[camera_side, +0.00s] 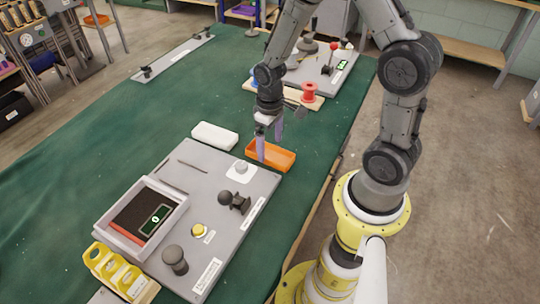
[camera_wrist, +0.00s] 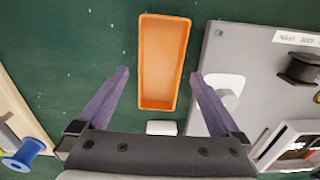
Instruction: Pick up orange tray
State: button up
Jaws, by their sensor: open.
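The orange tray (camera_side: 276,156) is a shallow, open, rectangular tray on the green cloth, at the top edge of the grey panel in the side view. In the wrist view the orange tray (camera_wrist: 163,62) lies lengthwise, beyond and between my fingertips, and looks empty. My gripper (camera_side: 269,143) hangs over the tray's left end, with its purple fingers pointing down. In the wrist view my gripper (camera_wrist: 159,72) is open, with one finger to each side of the tray's line and nothing between them. I cannot tell the exact height of the fingertips above the tray.
A grey panel (camera_side: 215,240) with knobs and a screen box lies beside the tray. A white block (camera_side: 215,136) sits to the tray's left. A wooden board with a red spool (camera_side: 309,92) stands behind. Green cloth (camera_side: 130,130) is clear on the left.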

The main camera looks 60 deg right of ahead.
notch_tip(320, 180, down, 2)
jog(key=shift+f, duration=0.1)
jog(key=c, duration=1.4)
jog(key=shift+o, duration=0.2)
